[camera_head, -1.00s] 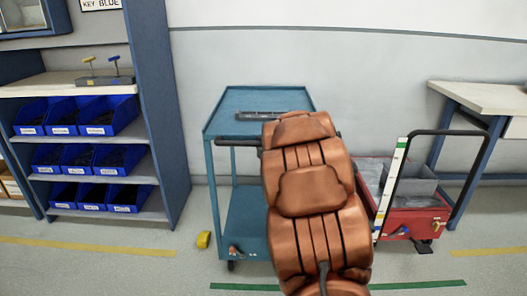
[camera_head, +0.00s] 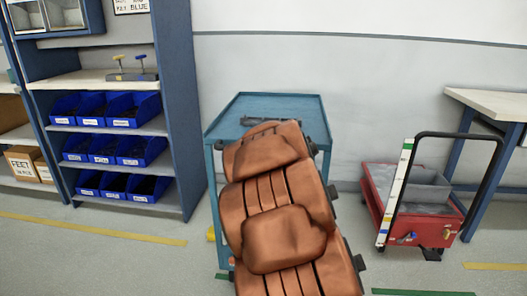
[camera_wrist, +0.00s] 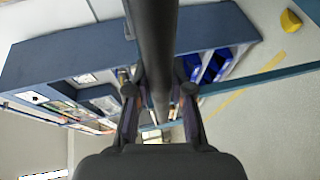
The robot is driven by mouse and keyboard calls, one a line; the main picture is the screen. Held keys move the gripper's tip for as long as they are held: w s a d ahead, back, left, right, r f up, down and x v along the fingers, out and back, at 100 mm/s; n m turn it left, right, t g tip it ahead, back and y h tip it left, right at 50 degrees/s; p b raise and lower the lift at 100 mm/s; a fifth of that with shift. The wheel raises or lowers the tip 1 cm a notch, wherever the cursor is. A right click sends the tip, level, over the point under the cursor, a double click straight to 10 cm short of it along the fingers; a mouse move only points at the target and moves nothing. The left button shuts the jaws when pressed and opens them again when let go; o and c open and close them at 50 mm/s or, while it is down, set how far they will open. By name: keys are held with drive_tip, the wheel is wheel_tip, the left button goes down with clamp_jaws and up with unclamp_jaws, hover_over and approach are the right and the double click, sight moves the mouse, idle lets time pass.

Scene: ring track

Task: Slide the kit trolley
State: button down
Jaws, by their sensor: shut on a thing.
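The teal trolley (camera_head: 260,105), which I take for the kit trolley, stands in the middle of the head view against the pale wall. A dark slotted piece lies on its top, partly covered. My copper-coloured arm hides much of its front and lower part. In the wrist view my gripper (camera_wrist: 158,98) is shut on a thick dark bar (camera_wrist: 153,40), which looks like the trolley's handle. The grip is hidden behind my arm in the head view.
A blue shelf rack (camera_head: 180,110) with blue bins stands close on the left. A red trolley (camera_head: 420,220) with a black handle stands at the right, beside a table (camera_head: 490,103). A yellow wedge (camera_wrist: 290,21) lies on the floor. Floor between the two trolleys is clear.

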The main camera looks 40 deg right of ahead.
drive_tip(key=shift+s+d+f, duration=0.1)
drive_tip(key=shift+d, duration=0.05)
drive_tip(key=c, duration=1.2)
unclamp_jaws()
drive_tip(key=shift+c, duration=0.2)
drive_tip(key=shift+o, duration=1.1)
drive_tip(key=v, duration=0.7)
drive_tip(key=shift+s, duration=0.15)
